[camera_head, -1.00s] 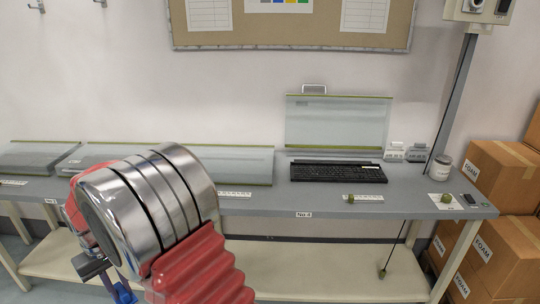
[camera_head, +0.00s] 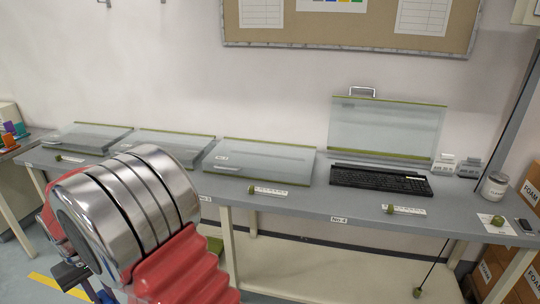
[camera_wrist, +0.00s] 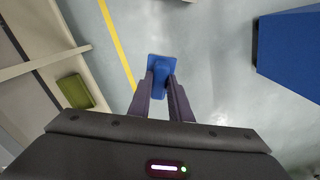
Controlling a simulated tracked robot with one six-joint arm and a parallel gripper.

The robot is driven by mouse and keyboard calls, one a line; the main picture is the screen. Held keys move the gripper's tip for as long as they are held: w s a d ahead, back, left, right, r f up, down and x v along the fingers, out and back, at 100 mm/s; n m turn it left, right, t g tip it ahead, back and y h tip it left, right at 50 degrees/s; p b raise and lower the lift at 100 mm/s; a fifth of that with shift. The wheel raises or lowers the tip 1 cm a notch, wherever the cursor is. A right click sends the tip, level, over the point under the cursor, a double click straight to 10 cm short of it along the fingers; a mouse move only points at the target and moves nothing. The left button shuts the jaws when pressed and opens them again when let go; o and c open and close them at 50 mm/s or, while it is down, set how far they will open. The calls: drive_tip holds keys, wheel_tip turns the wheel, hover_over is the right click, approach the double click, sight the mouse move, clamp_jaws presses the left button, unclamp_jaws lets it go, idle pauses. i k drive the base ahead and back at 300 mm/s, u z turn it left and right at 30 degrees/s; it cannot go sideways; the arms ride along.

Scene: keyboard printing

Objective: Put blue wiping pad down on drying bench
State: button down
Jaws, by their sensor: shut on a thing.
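The blue wiping pad (camera_wrist: 158,62) is held between the fingers of my gripper (camera_wrist: 161,78) in the wrist view, above the grey floor. My gripper is shut on it. In the head view my arm covers the lower left, and the pad and fingertips cannot be made out clearly there. I cannot tell from these frames whether this is the drying bench.
A raised glass lid (camera_head: 388,128) stands behind the keyboard. A white jar (camera_head: 494,186) stands at the bench's right. In the wrist view a green pad (camera_wrist: 75,91) lies on a pale shelf at left, and a blue block (camera_wrist: 290,50) is at right. Cardboard boxes (camera_head: 530,190) stand far right.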

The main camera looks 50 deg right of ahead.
sight(470, 201)
drive_tip(key=z, duration=0.05)
drive_tip(key=k, duration=1.55)
drive_tip(key=u, duration=1.8)
drive_tip(key=i, duration=0.15)
drive_tip(key=z, duration=3.9)
